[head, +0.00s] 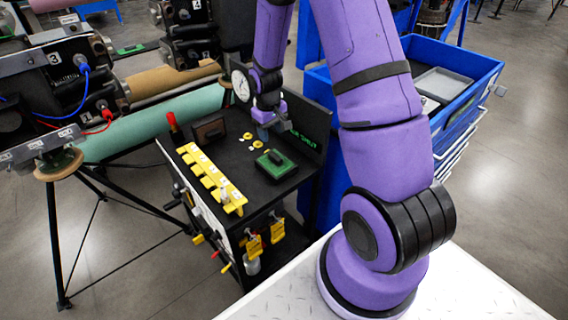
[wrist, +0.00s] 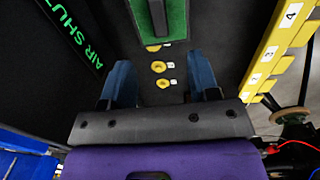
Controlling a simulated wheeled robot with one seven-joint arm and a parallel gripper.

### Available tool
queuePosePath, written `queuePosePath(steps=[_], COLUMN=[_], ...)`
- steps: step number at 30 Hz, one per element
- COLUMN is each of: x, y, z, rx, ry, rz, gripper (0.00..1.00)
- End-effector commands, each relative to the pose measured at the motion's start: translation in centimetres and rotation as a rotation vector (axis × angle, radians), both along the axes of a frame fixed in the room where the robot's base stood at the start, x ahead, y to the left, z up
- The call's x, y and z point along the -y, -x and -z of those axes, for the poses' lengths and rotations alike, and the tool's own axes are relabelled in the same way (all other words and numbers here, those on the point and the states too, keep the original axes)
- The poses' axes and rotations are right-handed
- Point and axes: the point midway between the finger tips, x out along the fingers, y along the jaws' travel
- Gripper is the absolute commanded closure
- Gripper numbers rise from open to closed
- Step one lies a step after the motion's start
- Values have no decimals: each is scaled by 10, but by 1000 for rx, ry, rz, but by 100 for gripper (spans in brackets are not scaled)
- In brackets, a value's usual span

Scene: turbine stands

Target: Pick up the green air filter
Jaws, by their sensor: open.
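The green air filter (head: 276,165) is a flat green block with a dark raised bar on top. It lies on the black cart top (head: 253,183), near its front right part. In the wrist view the filter (wrist: 174,22) shows at the top edge, partly cut off. My gripper (head: 272,131) is above the cart top, behind the filter and apart from it. In the wrist view my gripper (wrist: 161,78) has its two blue fingers spread, with no filter between them.
Small yellow rings (head: 247,136) with white tags lie behind the filter. A yellow numbered rack (head: 210,178) runs along the cart's left side. A dark brown block (head: 209,129) and a red-handled tool (head: 173,124) stand at the back left. A blue bin (head: 455,85) is at the right.

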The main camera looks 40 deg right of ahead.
Motion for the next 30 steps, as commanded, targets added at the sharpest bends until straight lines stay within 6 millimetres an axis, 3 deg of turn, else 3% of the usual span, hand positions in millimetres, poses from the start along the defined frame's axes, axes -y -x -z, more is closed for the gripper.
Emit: queuePosePath(steps=[12,20,30], x=[4,5,6], y=[0,0,2], z=[50,65,106], rx=[-6,-4,-6], ry=[-2,-1,-1], rz=[-2,-2,-1], gripper=[45,45,45])
